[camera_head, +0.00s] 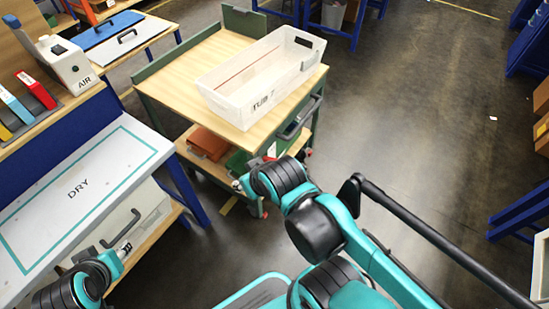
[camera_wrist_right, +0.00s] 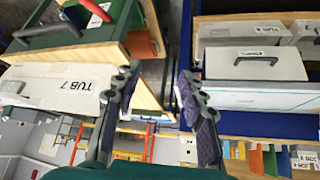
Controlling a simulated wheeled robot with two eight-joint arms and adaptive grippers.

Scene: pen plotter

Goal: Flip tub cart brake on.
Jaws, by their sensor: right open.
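The tub cart (camera_head: 160,85) has a wooden top and a green frame, and a white tub (camera_head: 240,95) marked TUB 7 sits on it. The tub also shows upside down in the right wrist view (camera_wrist_right: 50,85). A small red part (camera_head: 308,152) shows low at the cart's near right corner; I cannot tell if it is the brake. My right arm hides part of that corner. My right gripper (camera_wrist_right: 158,74) is open and empty, with the cart's top edge beyond its fingers. My left gripper (camera_head: 124,250) is beside the DRY bench; its finger state is unclear.
The cart's lower shelf holds a brown bin (camera_head: 208,144). The bench (camera_head: 30,235) marked DRY stands to the left, with a handled case (camera_head: 140,215) below it. Open dark floor (camera_head: 430,130) lies right of the cart.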

